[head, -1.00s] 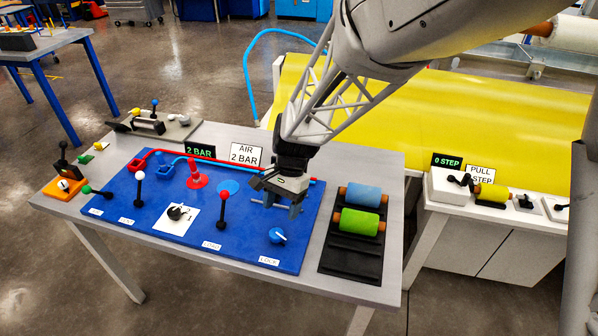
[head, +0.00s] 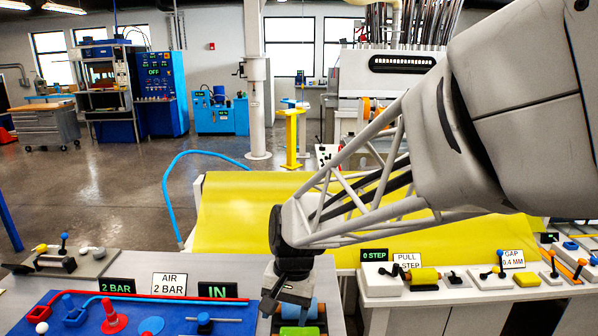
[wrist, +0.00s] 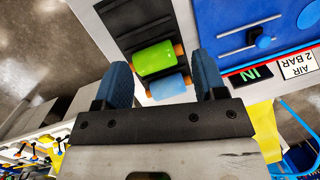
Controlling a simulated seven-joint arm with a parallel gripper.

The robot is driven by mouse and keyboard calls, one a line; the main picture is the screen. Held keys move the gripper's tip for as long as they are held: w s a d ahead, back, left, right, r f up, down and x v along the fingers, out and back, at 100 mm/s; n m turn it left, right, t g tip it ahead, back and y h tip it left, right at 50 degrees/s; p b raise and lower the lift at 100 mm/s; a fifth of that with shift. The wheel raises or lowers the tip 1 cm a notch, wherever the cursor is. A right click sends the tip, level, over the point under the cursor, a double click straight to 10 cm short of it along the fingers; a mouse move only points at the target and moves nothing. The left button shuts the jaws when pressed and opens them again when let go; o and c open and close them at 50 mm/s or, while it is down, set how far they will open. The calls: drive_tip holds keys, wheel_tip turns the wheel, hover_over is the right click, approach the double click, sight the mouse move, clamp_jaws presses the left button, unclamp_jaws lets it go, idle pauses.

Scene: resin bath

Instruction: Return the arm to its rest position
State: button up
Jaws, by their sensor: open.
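My gripper (head: 288,300) is at the lower middle of the head view, pointing down above the roller rack. In the wrist view its two blue fingers (wrist: 165,85) are spread apart with nothing held between them. Below lie a green roller (wrist: 155,58) and a light blue roller (wrist: 170,86) on a dark rack (wrist: 122,38). In the head view my gripper partly hides the blue roller (head: 318,311). My arm reaches in from the upper right.
The blue panel (head: 40,317) has a red knob (head: 113,318) and a blue slide handle (head: 205,322). Signs read "2 BAR", "AIR 2 BAR" and "IN" (head: 218,290). A yellow sheet (head: 235,215) lies behind. A control bench (head: 400,288) stands at the right.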

drive_tip(key=s+d+r+n+t+h, duration=0.1)
drive_tip(key=s+d+r+t, duration=0.1)
drive_tip(key=s+d+r, duration=0.2)
drive_tip(key=s+d+r+t, duration=0.2)
drive_tip(key=s+d+r, duration=0.2)
drive_tip(key=s+d, duration=0.6)
drive_tip(key=d, duration=0.7)
drive_tip(key=shift+s+n+h, duration=0.2)
drive_tip(key=shift+n+h, duration=0.2)
